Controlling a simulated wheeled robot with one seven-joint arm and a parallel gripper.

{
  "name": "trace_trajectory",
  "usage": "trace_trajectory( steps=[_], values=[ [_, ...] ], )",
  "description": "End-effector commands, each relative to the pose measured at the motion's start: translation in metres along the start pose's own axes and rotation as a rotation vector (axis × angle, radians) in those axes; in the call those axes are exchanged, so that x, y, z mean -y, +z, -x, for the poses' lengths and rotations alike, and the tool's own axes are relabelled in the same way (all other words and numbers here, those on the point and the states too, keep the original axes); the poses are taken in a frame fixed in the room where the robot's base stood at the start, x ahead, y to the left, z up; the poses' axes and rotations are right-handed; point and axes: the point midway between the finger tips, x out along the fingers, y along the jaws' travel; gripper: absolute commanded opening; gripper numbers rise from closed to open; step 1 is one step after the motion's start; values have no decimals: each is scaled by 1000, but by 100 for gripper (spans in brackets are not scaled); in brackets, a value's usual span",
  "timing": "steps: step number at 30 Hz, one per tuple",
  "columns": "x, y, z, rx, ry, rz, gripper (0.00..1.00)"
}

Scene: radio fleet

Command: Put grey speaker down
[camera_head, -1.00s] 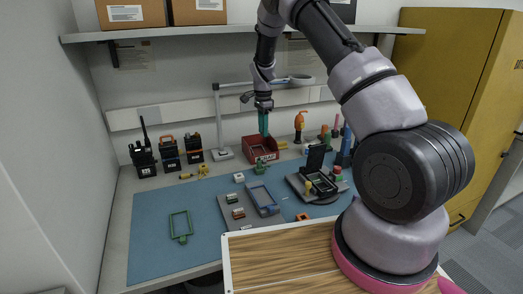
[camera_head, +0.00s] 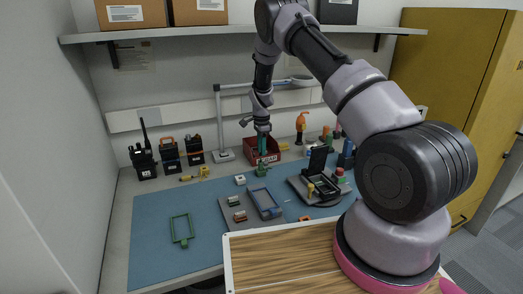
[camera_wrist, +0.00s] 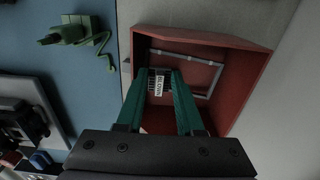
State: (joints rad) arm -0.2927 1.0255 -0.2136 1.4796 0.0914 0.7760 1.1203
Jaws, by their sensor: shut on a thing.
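My gripper (camera_head: 262,152) is lowered at the red bin (camera_head: 274,144) at the back of the bench. In the wrist view, the teal fingers (camera_wrist: 159,82) are shut on a small dark grey speaker (camera_wrist: 153,94) with a white label. The speaker is over or inside the red bin (camera_wrist: 176,44), near its left wall; I cannot tell whether it touches the bin floor. A pale frame-like line shows on the bin floor. In the head view the speaker is too small or hidden to make out.
A green tool with a coiled cord (camera_wrist: 70,32) lies beside the bin on the blue mat (camera_head: 155,225). A lamp post (camera_head: 218,120) stands left of the bin, with several black radios (camera_head: 170,155) further left. An open black case (camera_head: 318,185) is to the right.

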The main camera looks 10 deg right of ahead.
Motion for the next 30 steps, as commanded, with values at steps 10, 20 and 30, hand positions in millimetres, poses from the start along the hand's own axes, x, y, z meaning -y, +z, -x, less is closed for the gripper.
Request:
trace_trajectory(
  steps=[10, 20, 30],
  values=[
    [-1, 0, -7, 0, 2, -1, 0],
    [0, 0, -6, 0, 1, 0, 49],
    [0, 0, 39, 1, -2, -2, 49]
  ],
)
